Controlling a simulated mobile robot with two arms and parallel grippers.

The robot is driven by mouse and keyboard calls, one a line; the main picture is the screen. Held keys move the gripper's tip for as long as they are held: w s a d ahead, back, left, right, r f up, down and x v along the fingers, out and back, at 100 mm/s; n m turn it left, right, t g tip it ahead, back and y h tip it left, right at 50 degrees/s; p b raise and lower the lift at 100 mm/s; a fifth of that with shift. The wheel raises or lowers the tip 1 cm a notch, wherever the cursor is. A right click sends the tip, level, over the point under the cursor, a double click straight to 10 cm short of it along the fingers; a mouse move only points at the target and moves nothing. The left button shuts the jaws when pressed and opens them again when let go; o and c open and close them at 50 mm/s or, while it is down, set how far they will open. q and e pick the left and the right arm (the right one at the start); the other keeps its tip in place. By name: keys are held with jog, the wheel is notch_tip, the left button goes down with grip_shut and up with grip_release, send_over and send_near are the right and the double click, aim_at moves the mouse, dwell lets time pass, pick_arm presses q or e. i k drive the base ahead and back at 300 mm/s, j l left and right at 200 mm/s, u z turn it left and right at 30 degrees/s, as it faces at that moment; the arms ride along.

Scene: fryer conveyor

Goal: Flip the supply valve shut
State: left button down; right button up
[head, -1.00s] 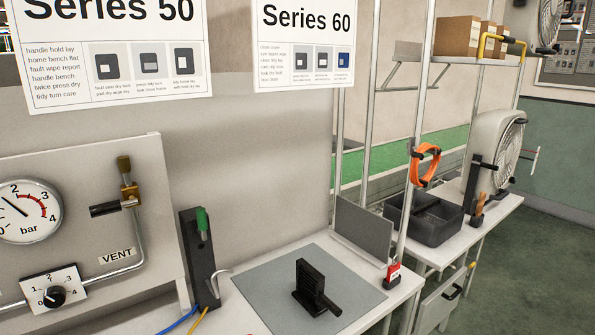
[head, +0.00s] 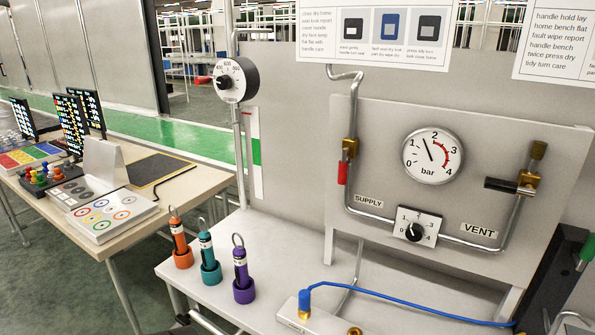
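The supply valve (head: 349,150) is a brass body on the grey pipe at the left of the gauge panel, above the SUPPLY label (head: 369,201). Its red handle (head: 343,172) hangs down, roughly in line with the vertical pipe. A pressure gauge (head: 433,155) on the panel has its needle a little left of straight up, near 2 bar. The vent valve (head: 527,180) at the panel's right has a dark handle lying across its pipe. Neither of my grippers can be made out in the head view.
A black knob (head: 413,231) sits below the gauge. Orange, teal and purple capped cylinders (head: 241,270) stand on the white bench (head: 215,238). A blue hose (head: 400,302) runs along the front of the panel. A wooden table (head: 190,182) with displays and boards stands left.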

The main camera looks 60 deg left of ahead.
aim_at(343, 169)
jog(key=u, duration=1.5)
